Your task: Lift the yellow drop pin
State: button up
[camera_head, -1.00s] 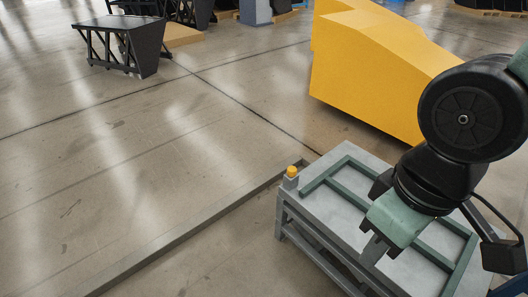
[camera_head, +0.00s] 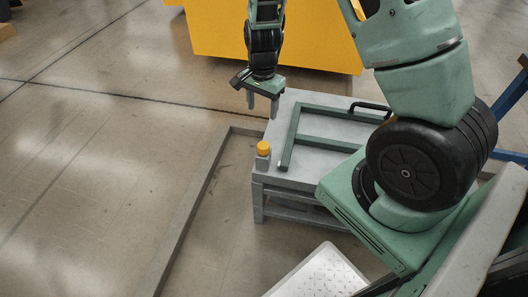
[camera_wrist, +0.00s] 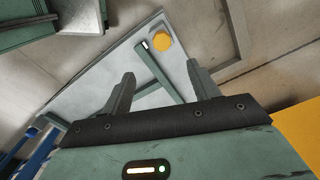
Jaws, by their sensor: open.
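The yellow drop pin (camera_head: 264,148) shows as a round yellow cap on a small grey post at the near left corner of a grey cart (camera_head: 300,183). In the wrist view the yellow cap (camera_wrist: 162,41) is seen from above, beyond my fingertips and between their lines. My gripper (camera_head: 262,105) points down over the far left part of the cart, behind the pin in the head view and apart from it. Its two fingers (camera_wrist: 159,72) are spread with nothing between them. The part of the pin below the cap is hidden.
A green frame (camera_head: 293,137) lies on the cart top beside the pin. A black handle (camera_head: 370,107) stands at the cart's right. A large yellow block (camera_head: 270,45) is behind the cart. A low grey floor rail (camera_head: 190,210) runs left of it.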

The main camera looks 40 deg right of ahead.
jog(key=f, duration=0.1)
jog(key=b, duration=0.2)
send_near(263, 145)
notch_tip(263, 145, down, 10)
jog(key=shift+f, duration=0.1)
grip_shut()
notch_tip(263, 145, up, 5)
jog(key=p, duration=0.3)
jog(key=shift+f, duration=0.15)
grip_release()
